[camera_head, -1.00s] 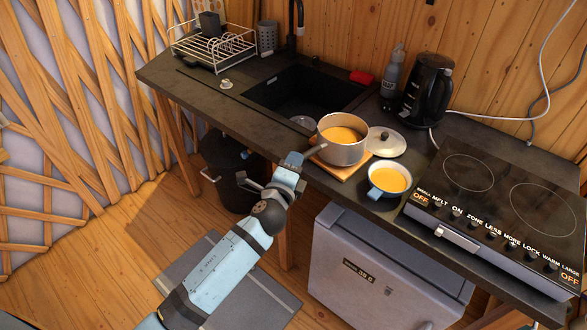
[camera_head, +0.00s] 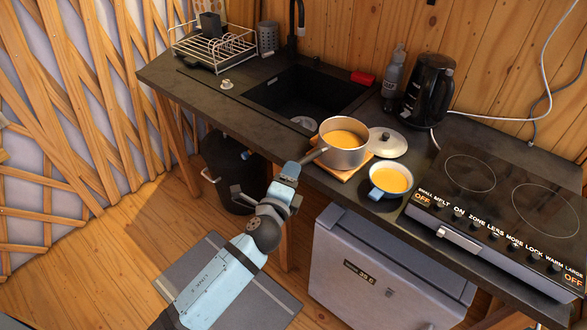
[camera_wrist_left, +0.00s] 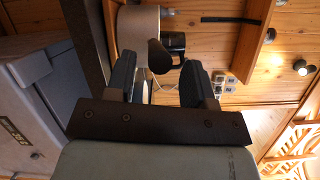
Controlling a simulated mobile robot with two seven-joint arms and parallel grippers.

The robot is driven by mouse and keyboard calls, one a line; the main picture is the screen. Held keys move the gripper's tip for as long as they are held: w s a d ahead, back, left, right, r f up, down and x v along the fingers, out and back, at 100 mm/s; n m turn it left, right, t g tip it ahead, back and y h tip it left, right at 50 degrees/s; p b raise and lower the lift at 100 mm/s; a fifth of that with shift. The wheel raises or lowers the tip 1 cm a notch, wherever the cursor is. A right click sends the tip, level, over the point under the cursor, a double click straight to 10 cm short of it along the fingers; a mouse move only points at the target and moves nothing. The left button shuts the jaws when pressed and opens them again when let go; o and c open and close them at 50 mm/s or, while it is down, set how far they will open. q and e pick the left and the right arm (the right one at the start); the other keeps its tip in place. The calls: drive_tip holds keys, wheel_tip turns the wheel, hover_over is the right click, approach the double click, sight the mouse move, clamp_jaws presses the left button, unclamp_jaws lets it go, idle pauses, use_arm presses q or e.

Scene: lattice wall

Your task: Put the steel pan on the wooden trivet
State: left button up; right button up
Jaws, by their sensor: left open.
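The steel pan (camera_head: 343,156), with orange soup in it, sits upright on the wooden trivet (camera_head: 345,175) at the counter's front edge. Its handle (camera_head: 309,157) points left toward my left gripper (camera_head: 294,166). My left gripper is open just off the handle's end. In the left wrist view, the dark handle end (camera_wrist_left: 159,55) shows beyond and between the two spread fingers (camera_wrist_left: 158,75), with nothing gripped. The trivet's middle and back are hidden under the pan. My right gripper is not in view.
The hob (camera_head: 490,205) is farther right, the sink (camera_head: 300,95) behind left. A black bin (camera_head: 232,180) stands below.

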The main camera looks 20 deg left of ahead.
use_arm(q)
drive_tip(key=s+b, duration=0.1)
drive_tip(key=s, duration=0.7)
drive_tip(key=s+f+n+g+h, duration=0.3)
drive_tip(key=s+f+n+g, duration=0.4)
drive_tip(key=s+f+n, duration=0.9)
wheel_tip(320, 180, down, 4)
drive_tip(key=shift+s+a+f+n+h, duration=0.25)
drive_tip(key=shift+n+h, duration=0.15)
drive_tip(key=shift+n, duration=0.2)
drive_tip(key=shift+r, duration=0.15)
wheel_tip(320, 180, up, 8)
drive_tip(key=p, duration=0.8)
drive_tip(key=shift+a+f, duration=0.15)
drive_tip(key=shift+f, duration=0.05)
drive_tip(key=shift+r, duration=0.1)
